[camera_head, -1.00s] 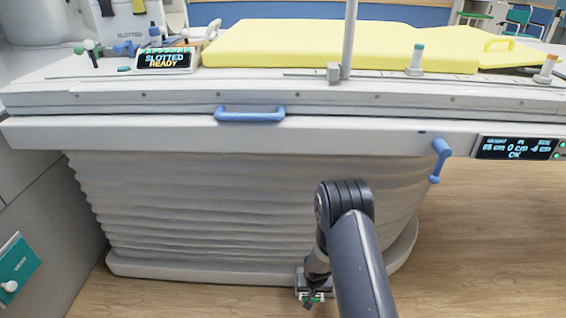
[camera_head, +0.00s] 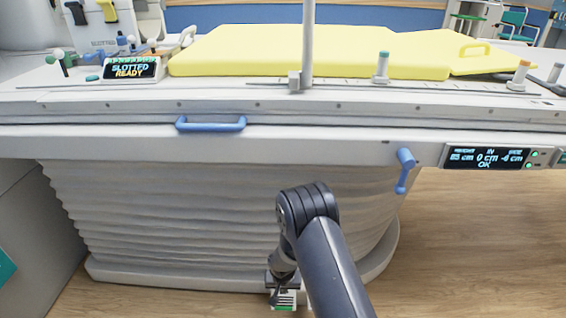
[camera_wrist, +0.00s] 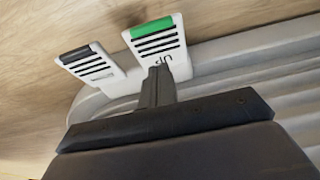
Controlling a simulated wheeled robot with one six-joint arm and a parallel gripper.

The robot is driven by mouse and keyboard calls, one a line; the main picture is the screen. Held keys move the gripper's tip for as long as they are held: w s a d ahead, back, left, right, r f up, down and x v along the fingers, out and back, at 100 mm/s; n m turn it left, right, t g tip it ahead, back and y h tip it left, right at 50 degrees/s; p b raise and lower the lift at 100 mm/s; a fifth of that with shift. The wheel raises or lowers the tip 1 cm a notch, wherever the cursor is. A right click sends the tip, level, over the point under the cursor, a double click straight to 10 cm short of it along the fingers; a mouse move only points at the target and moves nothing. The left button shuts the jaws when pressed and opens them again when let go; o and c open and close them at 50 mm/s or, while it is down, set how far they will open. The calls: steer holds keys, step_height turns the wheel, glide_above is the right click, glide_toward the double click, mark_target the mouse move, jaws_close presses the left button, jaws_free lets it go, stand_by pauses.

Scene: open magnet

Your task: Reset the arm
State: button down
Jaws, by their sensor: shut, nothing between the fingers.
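My arm reaches down in the head view, in front of the table's pleated base (camera_head: 200,215). My gripper (camera_head: 274,297) is low over the floor, partly covering a white floor pedal (camera_head: 286,302) with a green band. In the wrist view the fingers of my gripper (camera_wrist: 158,84) are together, with nothing held. Their tips overlap the lower edge of the green-banded pedal (camera_wrist: 162,45), marked "UP". I cannot tell whether they touch it. A second white pedal with a dark band (camera_wrist: 92,68) lies to its left.
The white table (camera_head: 320,145) spans the view above my arm, with a blue handle (camera_head: 211,124) and a blue lever (camera_head: 404,170) on its front. A yellow pad (camera_head: 300,50) lies on top. Wood floor (camera_head: 480,240) is clear at right.

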steer(key=shift+s+r+p, duration=0.15)
steer(key=shift+r+p, duration=0.05)
steer(key=shift+r, duration=0.55)
steer(key=shift+s+r+p, duration=0.15)
steer(key=shift+r+p, duration=0.05)
steer(key=shift+r, duration=0.5)
